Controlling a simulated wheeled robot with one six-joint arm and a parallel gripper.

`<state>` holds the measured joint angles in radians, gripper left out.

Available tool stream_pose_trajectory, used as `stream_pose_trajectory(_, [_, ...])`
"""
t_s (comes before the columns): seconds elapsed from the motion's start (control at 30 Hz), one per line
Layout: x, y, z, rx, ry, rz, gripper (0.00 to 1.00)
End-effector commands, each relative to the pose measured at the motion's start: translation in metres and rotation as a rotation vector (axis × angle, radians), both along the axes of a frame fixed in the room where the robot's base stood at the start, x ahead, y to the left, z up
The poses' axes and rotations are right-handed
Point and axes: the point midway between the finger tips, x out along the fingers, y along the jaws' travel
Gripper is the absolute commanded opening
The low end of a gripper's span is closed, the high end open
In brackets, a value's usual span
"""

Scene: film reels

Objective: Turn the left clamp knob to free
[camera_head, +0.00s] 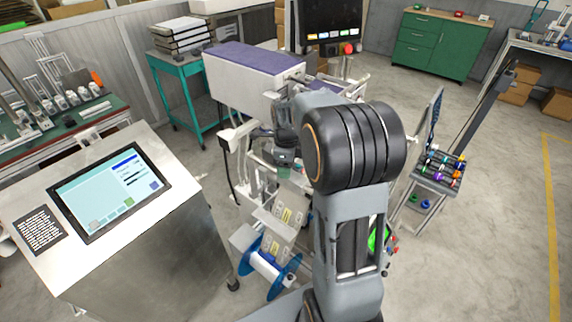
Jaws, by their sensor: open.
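The film reel machine (277,222) stands in front of me, left of my arm. It has pale metal plates with small yellow labels. A reel with blue flanges (268,268) sits low at its front. I cannot make out the left clamp knob; it is too small or hidden behind my arm and gripper. My gripper (284,168) points down over the upper part of the machine, small and dark. It is open, and I see nothing held in it. I cannot tell whether it touches anything. My arm hides the machine's right side; a bright green round part (378,236) shows beside it.
A console with a touchscreen (112,190) stands close at the left. Behind the machine are a purple-topped white unit (245,85) and a teal cart (185,75). A stand with a tray of coloured spools (440,168) is at the right. The floor further right is clear.

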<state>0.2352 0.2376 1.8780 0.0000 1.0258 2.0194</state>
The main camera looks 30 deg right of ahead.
Motion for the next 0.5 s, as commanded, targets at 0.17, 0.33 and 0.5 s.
stream_pose_trajectory(0.17, [0.0, 0.0, 0.0002, 0.0, 0.0, 0.0, 0.45])
stream_pose_trajectory(0.33, [0.0, 0.0, 0.0003, 0.0, 0.0, 0.0, 0.29])
stream_pose_trajectory(0.5, [0.0, 0.0001, 0.0003, 0.0, 0.0, 0.0, 0.13])
